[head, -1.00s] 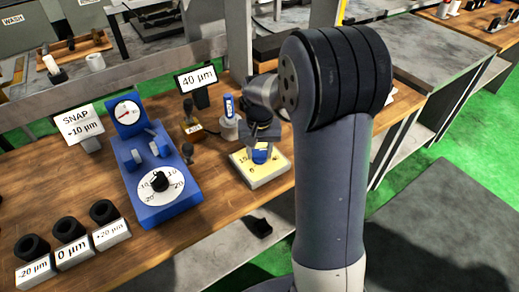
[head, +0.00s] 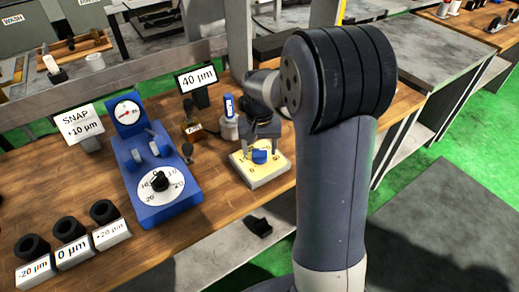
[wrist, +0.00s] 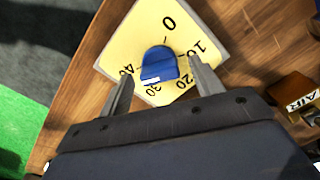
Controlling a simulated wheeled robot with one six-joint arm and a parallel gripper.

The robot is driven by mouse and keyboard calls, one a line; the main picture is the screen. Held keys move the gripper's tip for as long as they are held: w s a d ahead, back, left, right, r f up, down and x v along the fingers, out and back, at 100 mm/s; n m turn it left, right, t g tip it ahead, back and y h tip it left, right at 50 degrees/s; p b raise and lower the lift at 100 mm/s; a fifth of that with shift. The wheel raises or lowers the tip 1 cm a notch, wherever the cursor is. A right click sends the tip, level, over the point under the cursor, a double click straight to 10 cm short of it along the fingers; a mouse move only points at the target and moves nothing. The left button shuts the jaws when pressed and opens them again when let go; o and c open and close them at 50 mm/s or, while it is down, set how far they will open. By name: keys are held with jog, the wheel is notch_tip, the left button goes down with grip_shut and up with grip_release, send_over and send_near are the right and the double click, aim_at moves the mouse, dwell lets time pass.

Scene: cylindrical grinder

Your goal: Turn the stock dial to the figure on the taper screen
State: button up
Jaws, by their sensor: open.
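The stock dial is a yellow plate (head: 250,176) with a blue knob (head: 260,156), right of the blue gauge on the bench. In the wrist view the knob (wrist: 158,64) sits among the figures 0, 10, 20, 30 and 40. A white mark on its lower edge lies near 30; its exact reading is hard to tell. My gripper (head: 264,143) is open above the knob. In the wrist view its fingers (wrist: 160,88) stand apart on either side, with no visible contact. The taper screen (head: 198,79) reads 40 µm.
The blue gauge (head: 145,205) has a white dial with a black knob. Black rings (head: 70,229) with labelled blocks line the front left. A blue-and-white bottle (head: 229,125) and brown AIR block (wrist: 293,92) are near the dial.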

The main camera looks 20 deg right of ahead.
aim_at(260, 150)
notch_tip(260, 150, up, 10)
jog(key=shift+f, duration=0.2)
notch_tip(260, 150, down, 11)
jog(key=shift+f, duration=0.1)
dwell(0.7)
jog(key=shift+r, duration=0.2)
